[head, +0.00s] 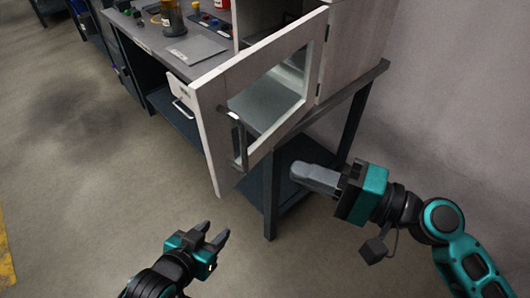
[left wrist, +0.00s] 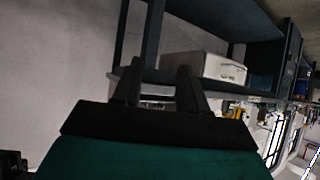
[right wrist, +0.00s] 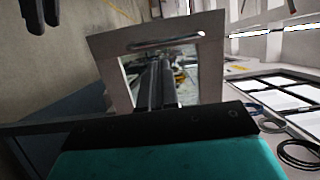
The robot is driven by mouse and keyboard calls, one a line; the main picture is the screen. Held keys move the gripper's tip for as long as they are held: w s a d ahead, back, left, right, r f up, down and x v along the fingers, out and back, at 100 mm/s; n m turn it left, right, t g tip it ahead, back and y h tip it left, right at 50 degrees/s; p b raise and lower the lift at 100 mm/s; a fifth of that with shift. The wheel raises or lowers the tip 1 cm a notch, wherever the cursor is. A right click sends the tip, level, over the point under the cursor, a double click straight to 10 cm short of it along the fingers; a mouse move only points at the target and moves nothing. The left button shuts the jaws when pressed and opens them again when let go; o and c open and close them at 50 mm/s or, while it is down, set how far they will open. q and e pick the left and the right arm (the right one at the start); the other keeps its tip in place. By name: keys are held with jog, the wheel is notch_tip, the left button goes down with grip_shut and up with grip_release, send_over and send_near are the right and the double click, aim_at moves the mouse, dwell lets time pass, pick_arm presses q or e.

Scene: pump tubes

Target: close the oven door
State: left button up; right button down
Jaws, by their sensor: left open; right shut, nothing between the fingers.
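The oven door (head: 212,110) is a pale framed panel with a window. It stands swung open from the pale oven (head: 350,45), with its dark bar handle (head: 238,140) on the near side. In the right wrist view the door frame (right wrist: 212,75) and handle (right wrist: 165,40) show beyond my fingers. My right gripper (head: 296,172) is shut and empty, to the right of the door's lower part; I cannot tell whether it touches the door. My left gripper (head: 222,236) is open and empty, below and in front of the door, apart from it.
The oven stands on a dark table whose leg (head: 271,205) is close to my right gripper. The floor at left is clear.

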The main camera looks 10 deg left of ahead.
jog(key=p+x, duration=0.1)
jog(key=x, duration=0.6)
jog(key=shift+a, duration=0.3)
jog(key=shift+w, duration=0.1)
